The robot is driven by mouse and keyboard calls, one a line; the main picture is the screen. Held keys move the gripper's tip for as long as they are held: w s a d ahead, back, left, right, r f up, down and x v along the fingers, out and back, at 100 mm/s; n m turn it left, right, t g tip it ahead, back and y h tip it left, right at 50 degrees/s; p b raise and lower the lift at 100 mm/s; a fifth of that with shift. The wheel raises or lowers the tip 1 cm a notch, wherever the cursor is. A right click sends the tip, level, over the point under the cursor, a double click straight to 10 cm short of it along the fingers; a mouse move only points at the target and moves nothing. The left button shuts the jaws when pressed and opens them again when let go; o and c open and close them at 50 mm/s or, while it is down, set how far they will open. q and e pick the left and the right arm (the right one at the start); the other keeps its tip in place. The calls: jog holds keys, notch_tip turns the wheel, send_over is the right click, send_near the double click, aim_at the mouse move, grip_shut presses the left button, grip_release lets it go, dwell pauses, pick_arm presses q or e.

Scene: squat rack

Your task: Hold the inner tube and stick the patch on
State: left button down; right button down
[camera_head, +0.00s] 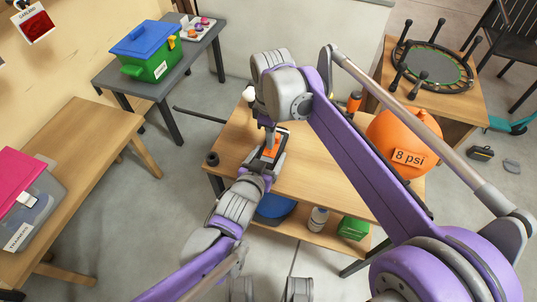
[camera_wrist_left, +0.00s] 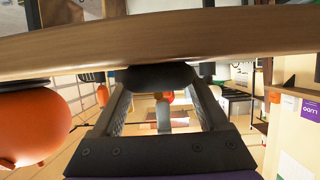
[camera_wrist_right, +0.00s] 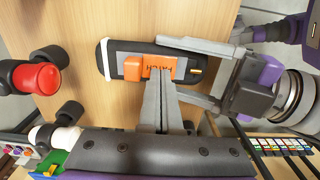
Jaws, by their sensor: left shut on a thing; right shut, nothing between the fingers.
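The inner tube (camera_head: 257,164) is a black strip lying on the wooden table, partly hidden by my arms in the head view. In the right wrist view the inner tube (camera_wrist_right: 118,87) shows a pale band near its left end. The orange patch (camera_wrist_right: 165,66), lettered PATCH, lies on its face, with an orange block (camera_wrist_right: 132,68) beside it. My left gripper (camera_wrist_right: 200,70) is shut on the inner tube at its right; the black tube (camera_wrist_left: 158,76) also shows between its fingers in the left wrist view. My right gripper (camera_wrist_right: 160,84) is shut and empty, its fingertips at the patch's edge; contact is unclear.
An orange ball (camera_head: 400,140) marked 8 psi is at the right.

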jog(key=shift+r, duration=2.15)
pick_arm(q)
grip_release()
